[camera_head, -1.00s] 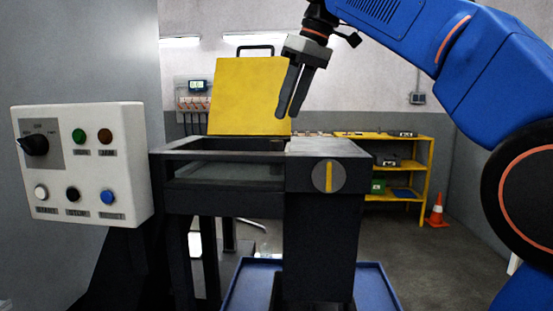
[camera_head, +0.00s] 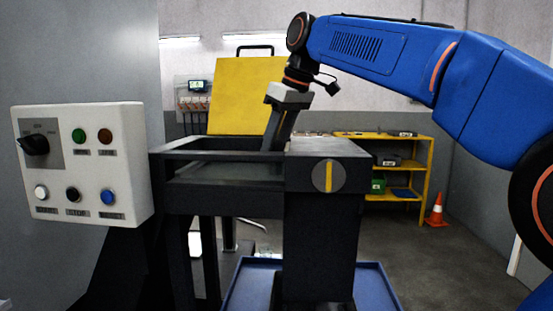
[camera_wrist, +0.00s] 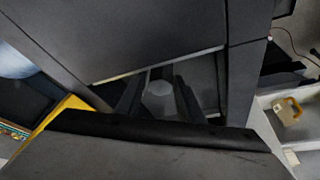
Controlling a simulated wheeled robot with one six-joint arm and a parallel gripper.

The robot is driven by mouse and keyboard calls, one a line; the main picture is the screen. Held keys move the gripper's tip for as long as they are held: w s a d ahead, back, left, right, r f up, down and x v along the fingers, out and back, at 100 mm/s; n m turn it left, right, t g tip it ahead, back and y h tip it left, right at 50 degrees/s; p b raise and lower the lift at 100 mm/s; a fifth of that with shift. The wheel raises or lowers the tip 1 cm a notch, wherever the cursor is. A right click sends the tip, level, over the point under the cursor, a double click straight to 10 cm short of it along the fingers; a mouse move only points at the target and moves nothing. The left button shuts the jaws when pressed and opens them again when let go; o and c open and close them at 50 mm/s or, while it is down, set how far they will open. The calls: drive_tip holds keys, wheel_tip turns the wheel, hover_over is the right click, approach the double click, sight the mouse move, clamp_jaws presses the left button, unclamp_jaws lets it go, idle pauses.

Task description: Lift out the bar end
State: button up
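My gripper (camera_head: 272,140) points down into the open top of the dark machine housing (camera_head: 325,150), in front of the raised yellow lid (camera_head: 245,95). Its fingertips are hidden by the housing in the head view. In the wrist view the two dark fingers of my gripper (camera_wrist: 158,105) stand apart. A pale grey, roundish bar end (camera_wrist: 158,88) shows between them, deep in the opening. I cannot tell whether the fingers touch it. The bar end is hidden in the head view.
A white control panel (camera_head: 80,160) with buttons and a selector knob stands at the left. A round knob with a yellow mark (camera_head: 328,176) is on the housing front. A blue tray (camera_head: 375,290) lies below. A yellow shelf (camera_head: 428,165) and an orange cone (camera_head: 436,212) stand behind.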

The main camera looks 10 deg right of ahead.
clamp_jaws()
drive_tip(key=shift+r, duration=0.1)
